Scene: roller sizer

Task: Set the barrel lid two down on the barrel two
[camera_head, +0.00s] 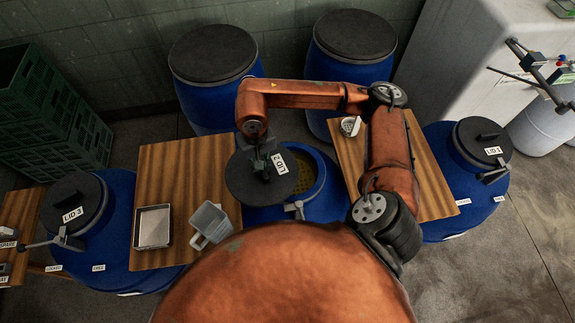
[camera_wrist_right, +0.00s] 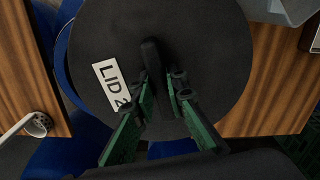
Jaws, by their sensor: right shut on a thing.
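The dark round lid labelled LID 2 (camera_head: 247,186) hangs from my right gripper (camera_head: 260,153), which is shut on its handle. In the right wrist view the lid (camera_wrist_right: 205,50) fills the middle, and the green fingers of the gripper (camera_wrist_right: 165,83) close on its raised handle. The open blue barrel two (camera_head: 325,205) stands below and to the right of the lid in the head view. The lid covers the left part of its mouth, and the yellowish inside shows on the right. The height of the gap is hard to tell. My left gripper is not in view.
Wooden boards (camera_head: 180,175) flank the barrel; the left one carries a metal tray (camera_head: 153,227) and a grey jug (camera_head: 210,224). A white scoop (camera_head: 350,126) lies on the right board. Closed barrels with LID 3 (camera_head: 75,205) and LID 1 (camera_head: 483,140) stand at either side.

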